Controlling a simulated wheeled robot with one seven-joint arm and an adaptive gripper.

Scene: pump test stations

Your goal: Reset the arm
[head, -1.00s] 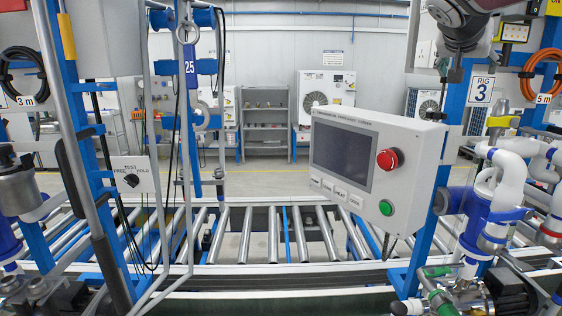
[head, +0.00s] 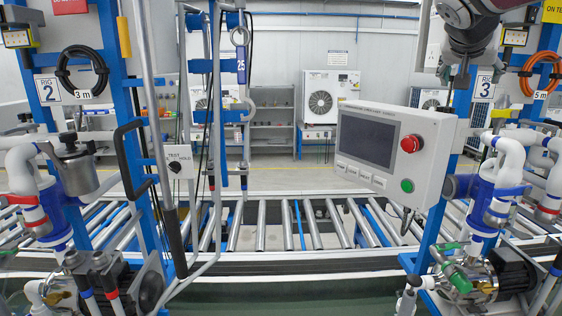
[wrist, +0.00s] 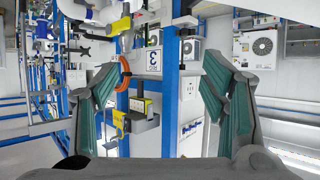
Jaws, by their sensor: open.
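My gripper (wrist: 153,90) shows in the wrist view with its two teal-padded fingers spread wide apart and nothing between them. Beyond the gap is the blue post of rig 3, with the rig 3 sign (wrist: 154,61), an orange hose coil (wrist: 124,72) and a yellow-and-grey device (wrist: 142,112), all apart from the fingers. In the head view part of my arm (head: 468,35) shows at the top right, in front of the rig 3 post.
A control panel (head: 385,150) with a red and a green button stands right of centre. Rig 2 (head: 48,89) with its pump is at left, the rig 3 pump (head: 497,275) at right. A roller conveyor (head: 262,225) crosses behind, with open floor beyond.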

